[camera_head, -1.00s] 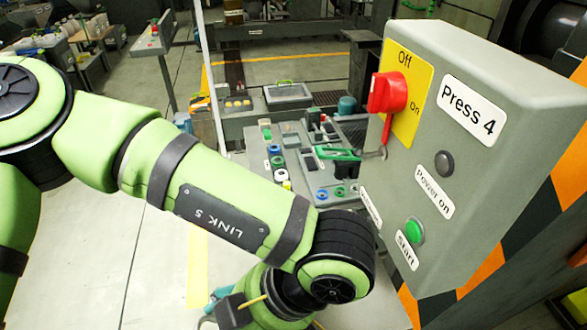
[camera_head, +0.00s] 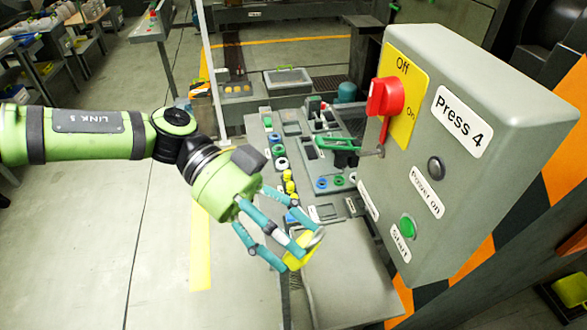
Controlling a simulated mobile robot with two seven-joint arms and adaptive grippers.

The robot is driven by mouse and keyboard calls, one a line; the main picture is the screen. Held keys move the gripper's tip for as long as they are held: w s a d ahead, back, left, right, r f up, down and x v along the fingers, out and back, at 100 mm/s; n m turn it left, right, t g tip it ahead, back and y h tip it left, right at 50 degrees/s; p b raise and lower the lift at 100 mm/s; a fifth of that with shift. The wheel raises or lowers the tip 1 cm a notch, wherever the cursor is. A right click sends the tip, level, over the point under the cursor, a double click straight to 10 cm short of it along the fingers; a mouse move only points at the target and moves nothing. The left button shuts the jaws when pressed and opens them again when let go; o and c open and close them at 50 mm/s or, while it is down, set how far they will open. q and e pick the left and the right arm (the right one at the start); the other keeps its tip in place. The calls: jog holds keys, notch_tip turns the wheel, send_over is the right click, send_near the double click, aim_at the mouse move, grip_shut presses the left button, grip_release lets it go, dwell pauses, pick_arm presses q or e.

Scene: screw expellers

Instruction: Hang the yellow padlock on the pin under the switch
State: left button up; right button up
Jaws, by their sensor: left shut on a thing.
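My left gripper (camera_head: 291,258) reaches in from the left and is shut on a yellow padlock (camera_head: 301,250). The padlock's metal shackle shows at its upper right, and the fingers partly cover its body. The grey switch box marked Press 4 (camera_head: 480,90) stands to the right. Its red rotary switch (camera_head: 386,96) sits on a yellow Off/On plate (camera_head: 406,78). A short grey pin (camera_head: 372,153) shows below the switch, at the box's left edge. The held padlock is below and left of the pin, apart from it. My right gripper is not in view.
A grey console (camera_head: 340,262) lies behind and below the padlock. It carries several yellow items (camera_head: 289,186), coloured rings and a green-handled thing (camera_head: 338,144) close behind the pin. A green Start button (camera_head: 407,226) is low on the box. Open floor lies to the left.

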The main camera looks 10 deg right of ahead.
pick_arm(q)
jog(key=w+n+t+h, duration=0.1)
jog(key=n+h, duration=0.1)
jog(key=w+d+r+n+t+h+p, duration=0.1)
jog(key=n+t, duration=0.1)
jog(key=w+r+n+t+h, duration=0.1)
jog(key=w+t+h, duration=0.1)
jog(key=shift+d+n+h, duration=0.3)
jog(key=shift+d+n, duration=0.05)
jog(key=shift+n, duration=0.05)
jog(key=w+n+t+h, duration=0.1)
jog(key=w, duration=0.1)
jog(key=w+n+t+h+p, duration=0.1)
jog(key=w+t, duration=0.1)
jog(key=w+d+f+n+t+p, duration=0.1)
jog(key=w+t, duration=0.1)
jog(key=shift+f+h, duration=0.1)
jog(key=shift+h, duration=0.3)
jog(key=c, duration=0.4)
jog(key=shift+n, duration=0.3)
jog(key=shift+w+d+b, duration=0.15)
jog(key=shift+d+b, duration=1.05)
jog(key=shift+d, duration=0.85)
